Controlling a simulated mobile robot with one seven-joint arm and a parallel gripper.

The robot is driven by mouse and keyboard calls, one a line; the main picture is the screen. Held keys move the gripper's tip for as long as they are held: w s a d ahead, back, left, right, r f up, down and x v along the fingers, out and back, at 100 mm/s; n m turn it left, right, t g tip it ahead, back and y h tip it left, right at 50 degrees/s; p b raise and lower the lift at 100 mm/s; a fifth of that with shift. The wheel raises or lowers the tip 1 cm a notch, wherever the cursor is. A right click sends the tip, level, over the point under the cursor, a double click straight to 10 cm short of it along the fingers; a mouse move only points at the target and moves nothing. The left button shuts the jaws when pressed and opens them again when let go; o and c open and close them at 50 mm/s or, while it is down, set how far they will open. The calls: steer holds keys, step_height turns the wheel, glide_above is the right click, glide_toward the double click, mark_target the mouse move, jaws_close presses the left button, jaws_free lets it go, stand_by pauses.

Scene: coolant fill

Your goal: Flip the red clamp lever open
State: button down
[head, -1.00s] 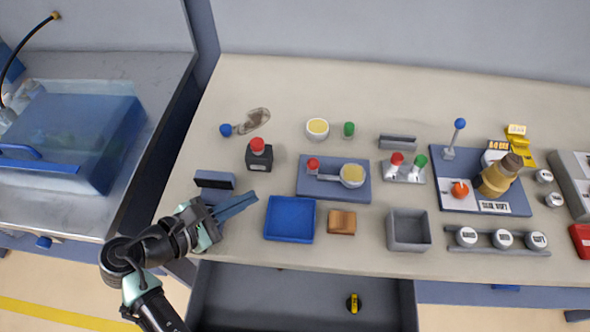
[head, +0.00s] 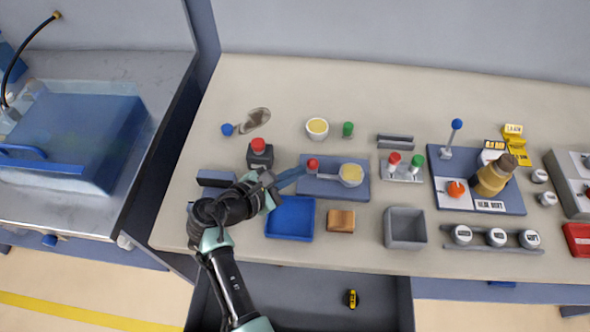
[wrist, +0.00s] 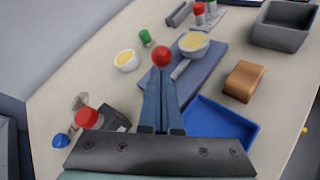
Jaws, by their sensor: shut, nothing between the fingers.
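A red ball knob (head: 313,164) sits at the left end of a grey lever on the blue base plate (head: 330,191). The lever reaches right to a white round cup with a yellow top (head: 350,175). My gripper (head: 301,171) is shut and empty, its blue fingers pointing at the red knob from the left. In the wrist view the red knob (wrist: 161,56) shows just beyond the fingertips (wrist: 160,75). I cannot tell whether they touch. The fingers hide part of the plate's left side.
A black block with a red knob (head: 258,147) stands just behind my wrist. A blue tray (head: 290,233) and a brown wooden block (head: 341,220) lie in front of the plate. A white bowl (head: 317,127) and a green-topped piece (head: 348,129) stand behind it.

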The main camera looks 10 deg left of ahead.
steer(key=shift+r, duration=0.15)
steer(key=shift+w+r+p, duration=0.15)
steer(key=shift+w+p, duration=0.1)
steer(key=shift+p, duration=0.65)
